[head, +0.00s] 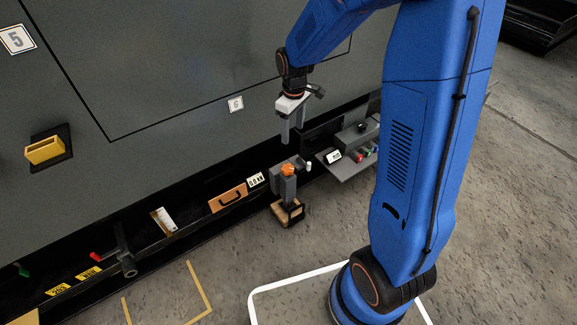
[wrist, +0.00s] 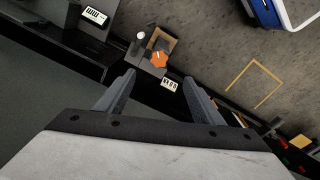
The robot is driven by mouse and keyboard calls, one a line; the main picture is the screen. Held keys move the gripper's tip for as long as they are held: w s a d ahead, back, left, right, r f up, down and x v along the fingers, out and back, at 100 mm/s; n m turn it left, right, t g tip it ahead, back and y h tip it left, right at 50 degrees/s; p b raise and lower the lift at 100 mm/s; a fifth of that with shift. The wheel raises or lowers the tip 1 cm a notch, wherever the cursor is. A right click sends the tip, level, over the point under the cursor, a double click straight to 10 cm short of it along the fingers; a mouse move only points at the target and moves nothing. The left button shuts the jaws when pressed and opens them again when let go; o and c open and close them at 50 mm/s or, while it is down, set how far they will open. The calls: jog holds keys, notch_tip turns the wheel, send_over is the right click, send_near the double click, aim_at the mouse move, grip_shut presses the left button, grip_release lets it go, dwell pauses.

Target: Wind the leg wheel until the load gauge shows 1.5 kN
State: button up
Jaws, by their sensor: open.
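The leg wheel (head: 288,169) is a small orange knob on top of a grey leg (head: 285,187). It also shows in the wrist view (wrist: 159,60), just beyond my fingertips. The load gauge (head: 255,180) is a small white plate left of the leg and appears to read 0.0 kN, though the text is small. It also shows in the wrist view (wrist: 168,84). My gripper (head: 292,137) is open and empty, pointing down above the wheel and apart from it. Its two fingers also show in the wrist view (wrist: 159,76).
A wooden block (head: 287,213) is at the leg's foot. A grey shelf (head: 350,168) with small coloured buttons is to the right. An orange-brown drawer-like panel (head: 228,198) with a dark handle is left of the gauge. The dark enclosure wall (head: 190,70) rises behind. Floor in front is clear.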

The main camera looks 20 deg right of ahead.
aim_at(289, 168)
jog(key=shift+n, duration=0.4)
jog(key=f, duration=0.7)
jog(key=w+f, duration=0.1)
jog(key=f, duration=0.6)
jog(key=a+f, duration=0.1)
jog(key=f, duration=0.6)
jog(key=shift+w, duration=0.4)
jog(key=c, duration=1)
